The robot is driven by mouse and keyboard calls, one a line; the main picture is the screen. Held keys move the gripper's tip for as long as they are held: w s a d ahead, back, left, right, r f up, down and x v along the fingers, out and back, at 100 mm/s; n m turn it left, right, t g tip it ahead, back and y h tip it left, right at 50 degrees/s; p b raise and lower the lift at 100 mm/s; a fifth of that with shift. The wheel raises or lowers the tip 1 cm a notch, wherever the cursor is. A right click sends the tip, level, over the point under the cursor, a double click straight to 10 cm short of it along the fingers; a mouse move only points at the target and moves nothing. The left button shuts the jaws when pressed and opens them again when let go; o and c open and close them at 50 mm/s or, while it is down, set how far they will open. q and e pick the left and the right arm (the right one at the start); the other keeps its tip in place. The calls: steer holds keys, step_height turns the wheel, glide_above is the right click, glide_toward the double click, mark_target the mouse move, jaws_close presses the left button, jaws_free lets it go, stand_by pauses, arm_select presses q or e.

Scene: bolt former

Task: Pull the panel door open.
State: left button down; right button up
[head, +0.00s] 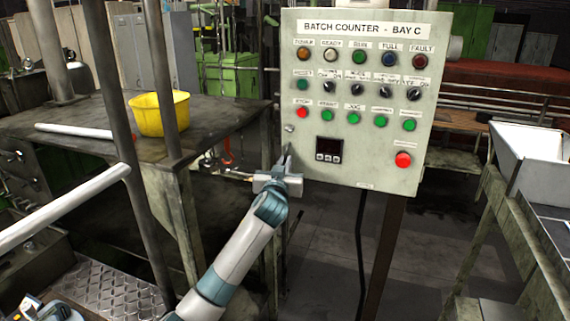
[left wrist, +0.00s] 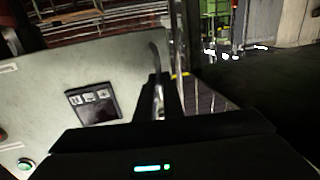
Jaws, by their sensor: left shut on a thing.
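The panel door (head: 355,100) is the pale front of the box labelled "BATCH COUNTER - BAY C", with lamps, knobs, buttons and a small black display. It looks shut or nearly so; I cannot tell whether there is a gap. My left gripper (head: 286,163) is at the door's lower left edge, left of the display. In the left wrist view the gripper (left wrist: 160,95) is shut on a thin upright door handle (left wrist: 158,100) beside the door's edge, and the fingers hide part of it. The door face (left wrist: 50,80) fills the left of that view.
A dark table (head: 90,125) with a yellow bucket (head: 160,113) stands at the left, behind upright posts. A white bin (head: 530,160) on a frame stands at the right. Open floor lies below the box around its post (head: 385,250).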

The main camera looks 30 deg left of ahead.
steer(key=shift+d, duration=0.3)
stand_by(0.6)
steer(key=shift+f, duration=0.1)
